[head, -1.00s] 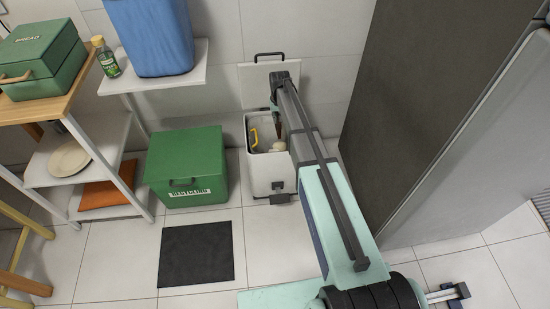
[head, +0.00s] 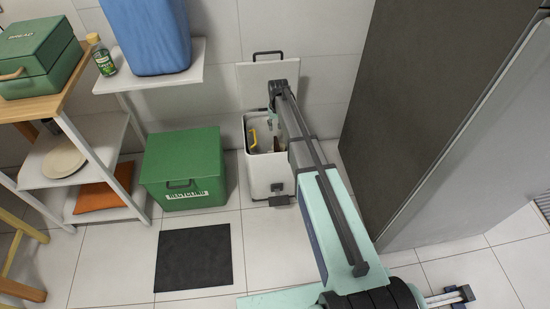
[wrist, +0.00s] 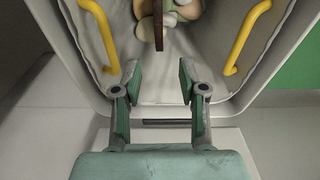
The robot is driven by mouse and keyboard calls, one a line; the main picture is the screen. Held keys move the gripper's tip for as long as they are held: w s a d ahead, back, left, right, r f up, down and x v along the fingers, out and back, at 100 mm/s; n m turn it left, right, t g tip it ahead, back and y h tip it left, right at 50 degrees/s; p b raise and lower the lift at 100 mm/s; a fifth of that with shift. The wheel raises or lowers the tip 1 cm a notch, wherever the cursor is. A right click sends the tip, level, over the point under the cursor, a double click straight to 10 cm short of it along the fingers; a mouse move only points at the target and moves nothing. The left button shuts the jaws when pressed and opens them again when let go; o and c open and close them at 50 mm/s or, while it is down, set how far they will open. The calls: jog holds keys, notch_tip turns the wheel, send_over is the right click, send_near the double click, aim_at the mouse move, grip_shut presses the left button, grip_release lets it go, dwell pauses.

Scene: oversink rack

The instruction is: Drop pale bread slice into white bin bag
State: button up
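The white bin bag (head: 264,130) lines an open white bin by the back wall. Its pale folds and yellow drawstring loops show in the wrist view (wrist: 215,55). My gripper (wrist: 157,92) is open, with nothing between its fingertips, over the bag's opening; in the head view it (head: 272,117) is partly hidden by my arm. A thin brown edge (wrist: 158,22), apparently the bread slice seen edge-on, is beyond the fingertips inside the bag's outline. In the head view a small brown patch (head: 278,143) shows low in the opening. Pale rounded items (wrist: 184,10) lie behind it.
The bin's lid (head: 262,74) stands raised against the wall. A green lidded box (head: 182,160) stands left of the bin, with a dark mat (head: 193,258) in front. A tall dark panel (head: 410,110) rises close on the right. Shelves (head: 105,140) stand left.

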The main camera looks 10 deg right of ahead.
notch_tip(320, 180, up, 12)
jog(key=s, duration=0.1)
jog(key=shift+s, duration=0.25)
dwell(0.4)
dwell(0.3)
